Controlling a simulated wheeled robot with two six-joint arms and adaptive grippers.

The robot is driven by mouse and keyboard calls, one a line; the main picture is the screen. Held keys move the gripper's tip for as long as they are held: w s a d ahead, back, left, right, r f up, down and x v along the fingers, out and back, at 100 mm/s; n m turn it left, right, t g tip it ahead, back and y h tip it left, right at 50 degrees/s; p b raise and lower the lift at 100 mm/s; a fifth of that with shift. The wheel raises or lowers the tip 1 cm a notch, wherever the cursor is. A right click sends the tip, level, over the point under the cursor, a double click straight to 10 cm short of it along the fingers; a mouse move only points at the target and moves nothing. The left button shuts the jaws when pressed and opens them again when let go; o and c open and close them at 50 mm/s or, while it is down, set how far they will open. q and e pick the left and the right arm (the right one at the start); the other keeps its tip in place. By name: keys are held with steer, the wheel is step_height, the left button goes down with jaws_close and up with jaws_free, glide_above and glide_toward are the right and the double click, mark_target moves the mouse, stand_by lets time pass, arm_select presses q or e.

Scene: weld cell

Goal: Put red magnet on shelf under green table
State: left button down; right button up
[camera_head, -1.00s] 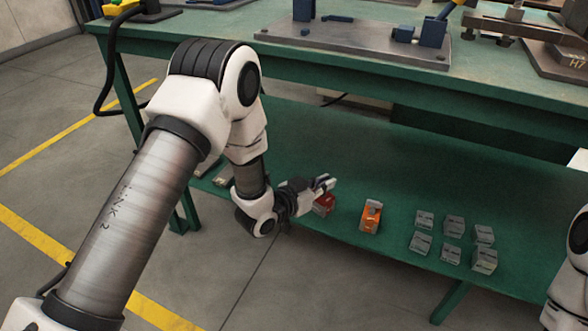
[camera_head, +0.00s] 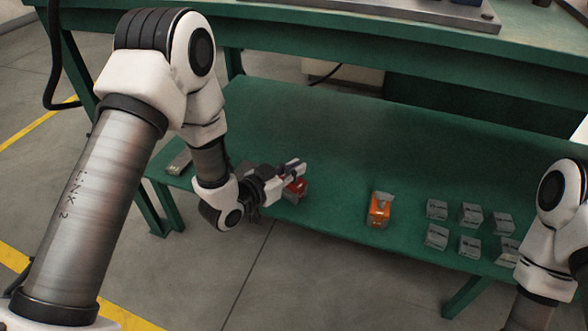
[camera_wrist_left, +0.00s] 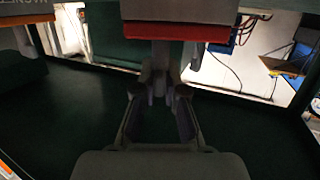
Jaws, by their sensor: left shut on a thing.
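The red magnet (camera_head: 296,190) is at the front edge of the green shelf (camera_head: 345,150) under the green table (camera_head: 340,38). My left gripper (camera_head: 296,168) is shut on it, and its fingers partly hide it in the head view. In the left wrist view the magnet (camera_wrist_left: 178,32) shows as a red band with grey above it, at the fingertips (camera_wrist_left: 160,85). I cannot tell whether it touches the shelf. Of my right arm only a link shows at the right edge; its gripper is out of view.
An orange box (camera_head: 378,210) stands on the shelf to the right of the magnet. Several small grey boxes (camera_head: 437,208) stand in rows further right. A flat grey item (camera_head: 180,161) lies at the shelf's left end. The shelf's middle and back are clear.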

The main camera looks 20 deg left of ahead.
arm_select(q)
steer(key=c, duration=1.2)
jaws_free()
steer(key=shift+c, duration=0.2)
steer(key=shift+s+a+r+p, duration=0.1)
steer(key=shift+s+r+p, duration=0.1)
steer(key=shift+p, duration=0.1)
steer(key=p+v, duration=0.6)
steer(key=v, duration=0.5)
steer(key=s+f+n+g+y, duration=0.25)
steer(key=s+f+g, duration=0.55)
steer(key=f, duration=0.6)
steer(key=s+a+f+n+g+y, duration=0.1)
steer(key=s+f+g+y, duration=0.1)
steer(key=s, duration=0.5)
steer(key=s+a+f+n+g+y, duration=0.2)
steer(key=s+f+g, duration=0.2)
steer(key=s, duration=0.4)
steer(key=shift+s+f, duration=0.25)
steer(key=shift+r, duration=0.1)
